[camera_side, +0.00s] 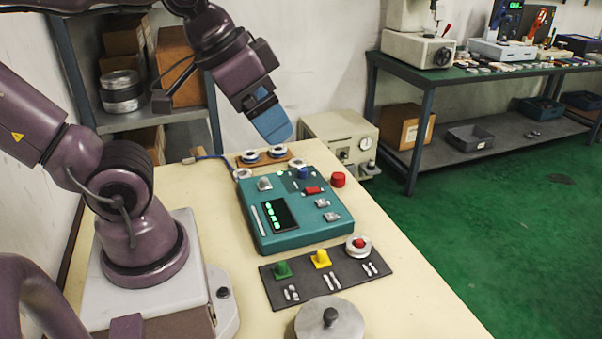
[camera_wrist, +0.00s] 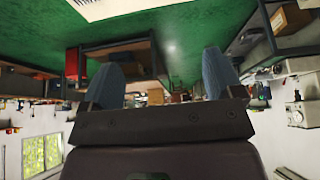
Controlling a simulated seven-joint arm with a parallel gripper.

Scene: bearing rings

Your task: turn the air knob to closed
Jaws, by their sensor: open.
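My gripper (camera_side: 272,122) has blue fingers and hangs in the air above the back of the table, beyond the teal control box (camera_side: 290,240). In the wrist view my gripper (camera_wrist: 162,72) has its two fingers wide apart with nothing between them. I cannot read which is the air knob.
A beige gauge unit (camera_side: 342,138) stands at the back. A round metal lid (camera_side: 330,322) is at the front. The table's right side is bare.

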